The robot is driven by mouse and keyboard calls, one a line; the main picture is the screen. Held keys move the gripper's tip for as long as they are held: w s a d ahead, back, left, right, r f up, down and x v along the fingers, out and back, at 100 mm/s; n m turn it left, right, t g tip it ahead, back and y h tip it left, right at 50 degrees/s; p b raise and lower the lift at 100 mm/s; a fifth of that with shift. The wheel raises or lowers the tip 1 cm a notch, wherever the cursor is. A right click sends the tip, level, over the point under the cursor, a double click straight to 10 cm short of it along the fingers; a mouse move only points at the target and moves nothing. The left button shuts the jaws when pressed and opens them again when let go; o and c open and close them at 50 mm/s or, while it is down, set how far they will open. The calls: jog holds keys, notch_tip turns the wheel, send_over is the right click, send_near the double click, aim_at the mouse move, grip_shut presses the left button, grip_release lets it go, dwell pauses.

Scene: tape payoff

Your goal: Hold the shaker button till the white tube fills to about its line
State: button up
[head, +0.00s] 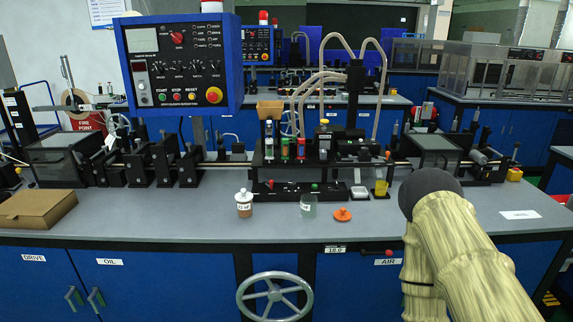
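A rack of small upright tubes stands at the centre of the bench machine. The leftmost tube (268,129) looks pale or white, beneath a tan hopper (269,109). Its line and fill level are too small to read. Tubes with green and red parts (284,146) stand to its right. A black block (290,193) below carries a small red knob and a small green knob (314,187). I cannot tell which control is the shaker button. My arm, in a pale ribbed sleeve with a dark rounded joint, shows at lower right. My gripper is not in view.
A blue control panel (180,65) hangs at upper left. A lidded jar (244,204), a clear beaker (308,206) and an orange cap (342,214) stand on the front bench. A cardboard box (37,208) lies at left. A handwheel (274,297) projects below the bench edge.

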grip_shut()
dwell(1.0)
